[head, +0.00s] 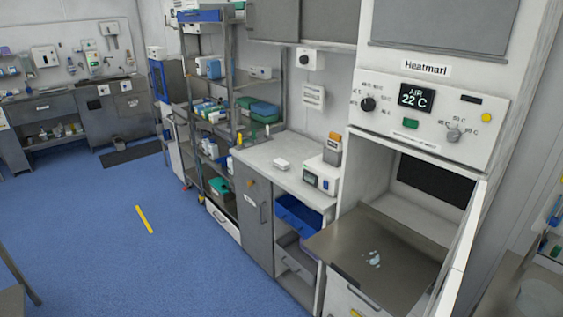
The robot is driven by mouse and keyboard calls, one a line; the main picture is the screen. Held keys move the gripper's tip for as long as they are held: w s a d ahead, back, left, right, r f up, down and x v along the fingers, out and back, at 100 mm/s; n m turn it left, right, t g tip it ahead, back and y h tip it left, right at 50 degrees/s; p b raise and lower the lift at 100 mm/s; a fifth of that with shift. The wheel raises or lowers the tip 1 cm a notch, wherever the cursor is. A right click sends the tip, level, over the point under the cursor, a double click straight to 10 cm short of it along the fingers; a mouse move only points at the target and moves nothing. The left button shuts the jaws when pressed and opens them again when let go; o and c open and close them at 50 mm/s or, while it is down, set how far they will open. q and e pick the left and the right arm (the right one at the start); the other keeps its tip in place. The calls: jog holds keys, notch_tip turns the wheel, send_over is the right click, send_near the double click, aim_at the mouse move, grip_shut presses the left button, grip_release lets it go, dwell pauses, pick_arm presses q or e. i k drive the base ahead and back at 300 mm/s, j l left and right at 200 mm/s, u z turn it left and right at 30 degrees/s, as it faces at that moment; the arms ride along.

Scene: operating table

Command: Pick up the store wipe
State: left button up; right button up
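I cannot tell for sure which thing is the store wipe. A small white pack (282,164) lies flat on the light counter. An orange and dark upright pack (332,149) stands at the counter's back, on or behind a small white device. A small crumpled pale-blue item (375,259) lies on the bare metal shelf of the heating cabinet; it is too small to make out. Neither of my grippers shows in the head view.
The heating cabinet (430,120) stands at the right, its door open toward the right. The light counter (262,155) has free room around the white pack. A blue bin (297,216) sits below it. A rack (229,90) holds several boxes.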

aim_at(280, 163)
jog(key=i+j+z, duration=0.25)
jog(key=i+j, duration=1.05)
jog(key=j, duration=0.1)
